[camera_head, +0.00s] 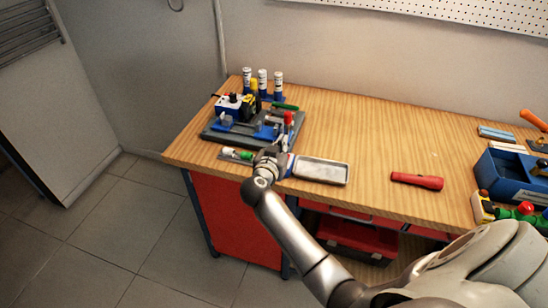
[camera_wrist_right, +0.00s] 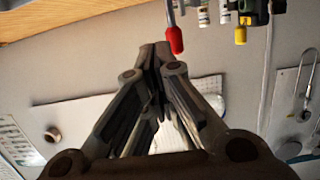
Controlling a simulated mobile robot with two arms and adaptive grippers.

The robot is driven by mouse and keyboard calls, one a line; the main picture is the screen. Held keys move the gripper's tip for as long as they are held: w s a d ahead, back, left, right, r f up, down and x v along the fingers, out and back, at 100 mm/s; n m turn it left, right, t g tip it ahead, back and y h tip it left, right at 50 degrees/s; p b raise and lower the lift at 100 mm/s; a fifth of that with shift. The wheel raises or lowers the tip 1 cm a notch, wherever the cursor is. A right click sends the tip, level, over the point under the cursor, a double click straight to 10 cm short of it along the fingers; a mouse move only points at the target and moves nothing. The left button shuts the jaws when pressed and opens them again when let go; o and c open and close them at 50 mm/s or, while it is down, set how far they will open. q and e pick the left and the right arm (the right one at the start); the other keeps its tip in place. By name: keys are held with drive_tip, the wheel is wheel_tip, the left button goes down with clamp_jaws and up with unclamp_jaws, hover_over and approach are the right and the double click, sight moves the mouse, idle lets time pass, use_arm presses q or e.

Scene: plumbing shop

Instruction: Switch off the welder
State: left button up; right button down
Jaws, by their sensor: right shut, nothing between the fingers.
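A grey bench device (camera_head: 212,133) with blue clamp parts (camera_head: 266,131) sits at the left end of the wooden bench. A blue, white and black box (camera_head: 230,108) and a black and yellow part stand on its far side; I cannot tell for sure which part is the welder. A red-tipped lever (camera_head: 288,118) stands at its right side; a red tip (camera_wrist_right: 174,38) also shows in the wrist view. My right gripper (camera_head: 281,145) is shut and empty at the device's near right side, its fingertips (camera_wrist_right: 155,50) close to the red tip. My left gripper is not in view.
A metal tray (camera_head: 321,171) lies just right of my gripper, and a red flashlight (camera_head: 417,181) farther right. A blue toolbox (camera_head: 515,175) is at the far right. Several white and blue cylinders (camera_head: 262,82) stand behind the device. The bench middle (camera_head: 390,140) is clear.

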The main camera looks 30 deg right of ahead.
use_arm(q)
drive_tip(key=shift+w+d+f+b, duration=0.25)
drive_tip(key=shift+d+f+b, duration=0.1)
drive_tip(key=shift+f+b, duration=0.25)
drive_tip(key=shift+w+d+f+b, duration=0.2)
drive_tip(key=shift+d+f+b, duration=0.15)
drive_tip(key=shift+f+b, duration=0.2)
use_arm(e)
drive_tip(key=r+v, duration=0.1)
drive_tip(key=v, duration=0.5)
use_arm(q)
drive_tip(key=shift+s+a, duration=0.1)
use_arm(e)
drive_tip(key=shift+s, duration=0.1)
